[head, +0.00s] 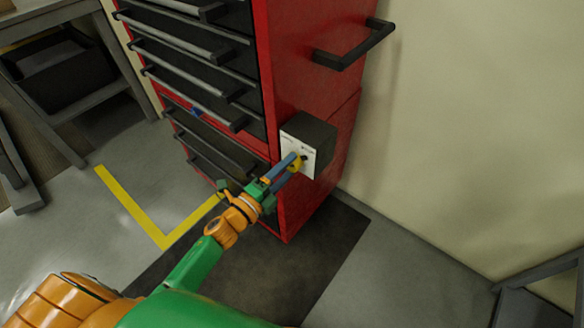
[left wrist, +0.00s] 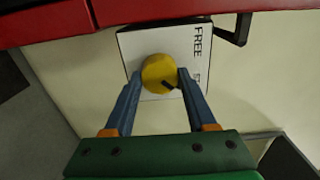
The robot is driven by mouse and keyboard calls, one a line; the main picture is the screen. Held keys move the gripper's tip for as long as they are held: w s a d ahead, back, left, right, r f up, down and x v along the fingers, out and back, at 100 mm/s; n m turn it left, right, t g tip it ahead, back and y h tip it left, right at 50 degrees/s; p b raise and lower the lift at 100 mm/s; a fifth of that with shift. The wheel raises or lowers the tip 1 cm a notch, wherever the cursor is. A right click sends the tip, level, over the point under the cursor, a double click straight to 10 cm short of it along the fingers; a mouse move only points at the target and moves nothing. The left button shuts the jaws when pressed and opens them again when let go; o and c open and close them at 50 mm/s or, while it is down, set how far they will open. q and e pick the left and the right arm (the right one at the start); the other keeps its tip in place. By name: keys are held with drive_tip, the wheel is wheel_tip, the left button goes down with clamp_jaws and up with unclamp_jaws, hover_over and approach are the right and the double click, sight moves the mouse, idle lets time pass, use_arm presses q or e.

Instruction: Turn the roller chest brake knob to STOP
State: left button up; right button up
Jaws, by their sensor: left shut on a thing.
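The brake knob is a round yellow knob (left wrist: 159,73) with a dark pointer mark, on a white plate (left wrist: 130,48) in the left wrist view. The plate reads FREE, and another label beside it is cut off by a finger. In the head view the plate (head: 291,142) faces a dark box (head: 314,130) on the side of the red roller chest (head: 285,85). My left gripper (head: 294,164) has its two blue fingers on either side of the knob, shut on it. The gripper (left wrist: 158,84) hides the knob's edges. My right gripper is not in view.
The chest has several dark drawers with grey bar handles (head: 185,45) and a black side handle (head: 350,50). A cream wall (head: 460,120) stands to the right. A workbench with a black bin (head: 60,75) is at the left. Yellow tape (head: 165,240) marks the floor.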

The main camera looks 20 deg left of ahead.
use_arm(q)
drive_tip(key=o, duration=1.1)
drive_tip(key=shift+a, duration=0.1)
drive_tip(key=shift+o, duration=1.3)
drive_tip(key=shift+s+r, duration=0.1)
drive_tip(key=shift+s, duration=0.15)
drive_tip(key=v, duration=0.7)
drive_tip(key=shift+s+r, duration=0.2)
drive_tip(key=shift+r, duration=0.05)
drive_tip(key=shift+a, duration=0.15)
drive_tip(key=shift+f, duration=0.1)
